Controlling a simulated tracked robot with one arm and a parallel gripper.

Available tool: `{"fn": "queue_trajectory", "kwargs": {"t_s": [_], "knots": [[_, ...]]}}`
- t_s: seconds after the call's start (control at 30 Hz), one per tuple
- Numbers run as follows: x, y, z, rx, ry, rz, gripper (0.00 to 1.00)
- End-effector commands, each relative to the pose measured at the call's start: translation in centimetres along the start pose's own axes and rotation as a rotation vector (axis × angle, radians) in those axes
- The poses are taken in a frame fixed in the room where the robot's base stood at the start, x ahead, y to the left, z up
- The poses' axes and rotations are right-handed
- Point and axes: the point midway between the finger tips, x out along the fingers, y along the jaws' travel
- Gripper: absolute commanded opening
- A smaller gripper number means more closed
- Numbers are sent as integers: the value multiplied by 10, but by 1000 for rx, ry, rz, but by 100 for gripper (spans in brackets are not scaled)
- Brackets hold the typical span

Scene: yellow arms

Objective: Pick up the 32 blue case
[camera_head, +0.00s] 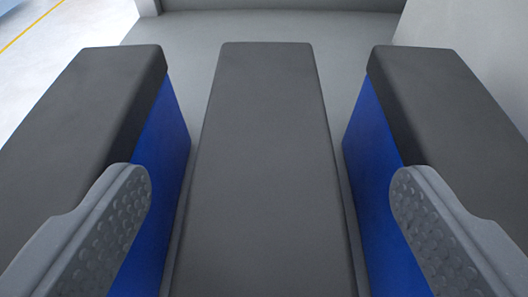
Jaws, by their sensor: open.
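Three cases with dark grey tops stand side by side. The left case (95,95) and the right case (440,95) show blue inner sides. The middle case (265,140) shows only its dark top, so its side colour is hidden. No number 32 is visible on any of them. My gripper (270,195) is open and empty. Its two grey, dimpled fingers are wide apart, one on each side of the middle case. They overlap the left and right cases in the picture. I cannot tell whether they touch them or how high they are.
The cases stand on a grey surface (272,25) with a low wall at the back. A light grey wall (475,45) is close at the right. Pale floor with a yellow line (30,32) shows at the upper left. Narrow gaps separate the cases.

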Motion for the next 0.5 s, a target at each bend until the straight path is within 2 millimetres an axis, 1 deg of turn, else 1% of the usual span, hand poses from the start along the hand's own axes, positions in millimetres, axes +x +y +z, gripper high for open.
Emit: {"fn": "queue_trajectory", "kwargs": {"t_s": [0.2, 0.27, 0.37, 0.5], "knots": [[30, -2, -2, 0, -3, 1, 80], [36, -2, -1, 0, -5, 1, 80], [40, -2, -1, 0, -4, 1, 80], [40, -2, -1, 0, -2, 0, 80]]}}
